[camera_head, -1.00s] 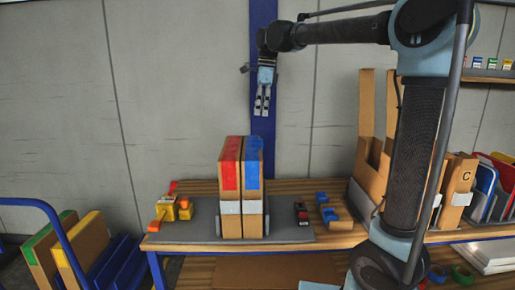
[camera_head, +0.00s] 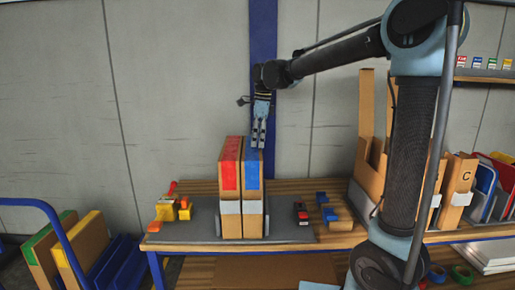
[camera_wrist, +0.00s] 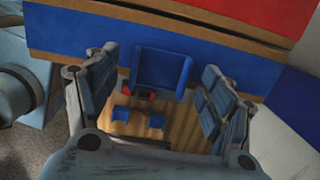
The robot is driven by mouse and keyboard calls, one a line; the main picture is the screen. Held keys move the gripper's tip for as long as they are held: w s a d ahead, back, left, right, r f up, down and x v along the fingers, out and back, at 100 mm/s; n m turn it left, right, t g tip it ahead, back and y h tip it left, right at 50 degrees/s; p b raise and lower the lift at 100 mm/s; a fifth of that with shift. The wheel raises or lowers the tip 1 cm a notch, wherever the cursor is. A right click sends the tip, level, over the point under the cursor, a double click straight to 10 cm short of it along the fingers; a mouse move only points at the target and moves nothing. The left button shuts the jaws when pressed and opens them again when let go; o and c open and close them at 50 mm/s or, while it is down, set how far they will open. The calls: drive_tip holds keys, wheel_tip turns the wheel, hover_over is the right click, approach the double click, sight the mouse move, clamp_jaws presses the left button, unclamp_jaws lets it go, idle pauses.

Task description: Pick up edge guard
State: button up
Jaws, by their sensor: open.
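A blue U-shaped piece (camera_wrist: 160,72), which looks like an edge guard, lies between my fingers in the wrist view, against the long blue-topped box (camera_wrist: 80,45). I cannot clearly pick it out in the head view. My gripper (camera_head: 258,146) is open and points down just above the top of the blue-marked box (camera_head: 252,205). In the wrist view its fingers (camera_wrist: 158,85) stand wide apart on either side of the blue piece, with nothing gripped. I cannot tell the exact height gap.
A red-marked box (camera_head: 230,205) stands against the blue-marked one. Yellow-orange items (camera_head: 172,209) lie left on the wooden bench (camera_head: 290,187); a red-black item (camera_head: 301,212) and small blue pieces (camera_head: 328,213) lie right. Tall cardboard (camera_head: 366,130) stands farther right. The space above is clear.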

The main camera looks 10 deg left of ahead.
drive_tip(key=shift+f, duration=0.2)
drive_tip(key=c, duration=1.1)
drive_tip(key=shift+r, duration=0.1)
